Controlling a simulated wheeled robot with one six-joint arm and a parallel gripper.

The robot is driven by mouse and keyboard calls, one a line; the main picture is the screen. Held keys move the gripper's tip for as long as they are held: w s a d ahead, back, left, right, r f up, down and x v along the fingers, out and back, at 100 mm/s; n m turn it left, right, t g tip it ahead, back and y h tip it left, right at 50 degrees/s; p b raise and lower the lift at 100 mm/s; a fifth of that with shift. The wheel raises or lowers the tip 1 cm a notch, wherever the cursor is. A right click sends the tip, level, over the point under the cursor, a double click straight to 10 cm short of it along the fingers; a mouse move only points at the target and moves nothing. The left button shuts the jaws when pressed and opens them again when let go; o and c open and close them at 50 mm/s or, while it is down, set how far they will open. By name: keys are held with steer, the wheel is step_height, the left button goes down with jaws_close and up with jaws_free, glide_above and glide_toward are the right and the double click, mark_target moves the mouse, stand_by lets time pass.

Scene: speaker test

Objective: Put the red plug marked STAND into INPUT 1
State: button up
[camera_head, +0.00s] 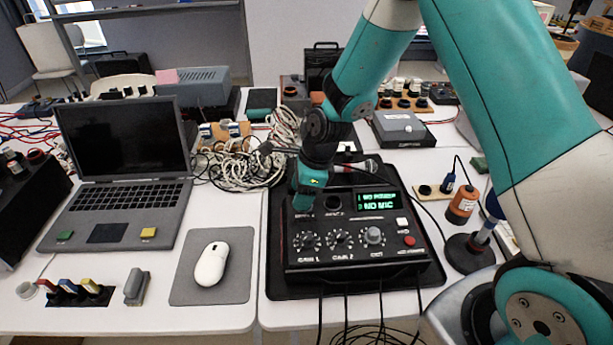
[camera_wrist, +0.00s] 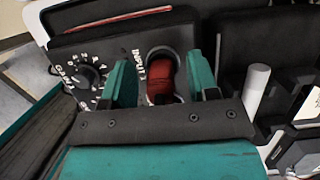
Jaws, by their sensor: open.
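The black mixer box (camera_head: 352,254) stands on a dark mat, with knobs in front and a lit green display whose lower line reads NO MIC. My gripper (camera_head: 303,202) is pointed down at the box's left input area. In the wrist view my gripper (camera_wrist: 163,85) is open, with one teal finger on each side of a red plug (camera_wrist: 162,82). The red plug is at the silver-rimmed socket (camera_wrist: 160,53) beside the lettering INPUT. How deep it sits is unclear, and no STAND marking is readable. In the head view the gripper hides the plug.
A microphone (camera_head: 358,167) lies behind the box, near tangled pale cables (camera_head: 240,165). A laptop (camera_head: 125,160) and a white mouse (camera_head: 211,263) are on the left.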

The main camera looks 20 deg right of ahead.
steer(key=v, duration=1.7)
steer(key=s+a+r+n, duration=0.2)
steer(key=s+a+n, duration=0.1)
steer(key=s+n, duration=0.4)
steer(key=s+a+r+n, duration=0.2)
steer(key=s+n, duration=0.6)
steer(key=n, duration=0.4)
steer(key=s+a+r+n+g+y, duration=0.1)
steer(key=s+a+r+n, duration=0.2)
steer(key=s+n, duration=0.5)
steer(key=shift+s+a+n+p, duration=0.2)
steer(key=shift+a+n+p, duration=0.2)
steer(key=shift+n, duration=0.5)
steer(key=shift+c, duration=0.2)
